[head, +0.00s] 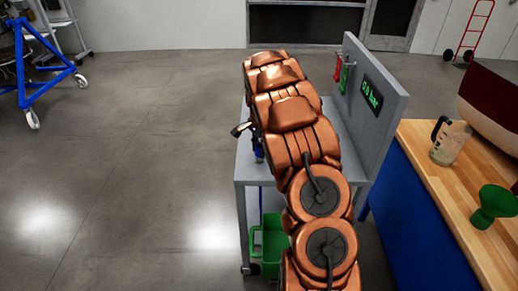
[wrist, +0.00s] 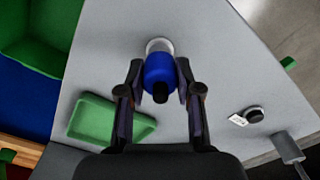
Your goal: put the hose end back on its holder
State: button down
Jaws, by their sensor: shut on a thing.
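My gripper (wrist: 160,72) is shut on a blue cylindrical piece with a dark near end, which I take to be the hose end (wrist: 158,66). One finger lies on each side of it in the wrist view. A pale round ring (wrist: 158,44) shows at the far end of the blue piece, against the grey top; I cannot tell whether it is the holder or part of the piece. In the head view a bit of blue (head: 258,154) shows over the left edge of the grey cart; my copper arm hides most of the gripper there. No hose run is clearly visible.
The grey cart (head: 245,166) has an upright panel with a green-lit display (head: 372,96). A green tray (wrist: 108,121) and a black knob (wrist: 253,114) flank my gripper. A green crate (head: 272,240) sits below.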

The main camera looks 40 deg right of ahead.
aim_at(260, 147)
jog(key=shift+s+a+f, duration=0.15)
jog(key=shift+s+f, duration=0.1)
jog(key=shift+f, duration=0.45)
jog(key=c, duration=1.2)
grip_release()
jog(key=shift+o, duration=1)
jog(key=shift+w+f, duration=0.1)
jog(key=shift+w, duration=0.05)
jog(key=o, duration=0.3)
jog(key=shift+r, duration=0.3)
jog(key=shift+o, duration=0.8)
jog(key=shift+w, duration=0.1)
jog(key=shift+r, duration=0.2)
jog(key=shift+r+p, duration=0.45)
jog(key=shift+r, duration=3)
